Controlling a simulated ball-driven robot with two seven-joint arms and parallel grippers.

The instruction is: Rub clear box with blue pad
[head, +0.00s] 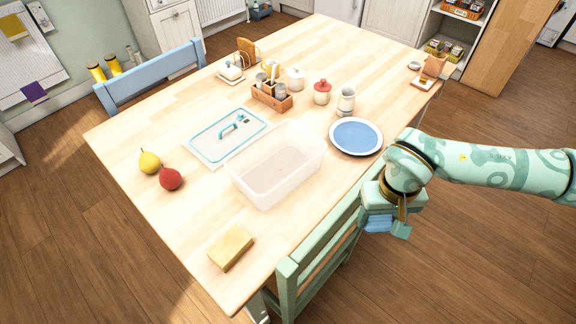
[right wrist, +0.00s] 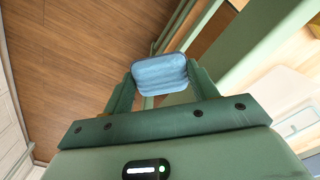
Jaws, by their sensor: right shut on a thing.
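The clear box (head: 277,168) stands open and upright on the wooden table, and looks empty. Its lid (head: 229,134), with a teal rim and handle, lies flat on the table behind and left of it. My right gripper (head: 385,228) is beyond the table's near right edge, beside the green chair, right of the box and apart from it. It is shut on the blue pad (right wrist: 160,75), which shows between its fingers in the right wrist view. In the head view the blue pad (head: 377,222) hangs below the gripper. My left gripper is not in view.
A yellow sponge (head: 231,247) lies at the table's near corner. A blue plate (head: 356,136) sits right of the box. A green chair (head: 318,262) stands at the near edge. A pear (head: 149,162) and a red fruit (head: 171,179) lie left. A wooden caddy (head: 271,97) stands behind.

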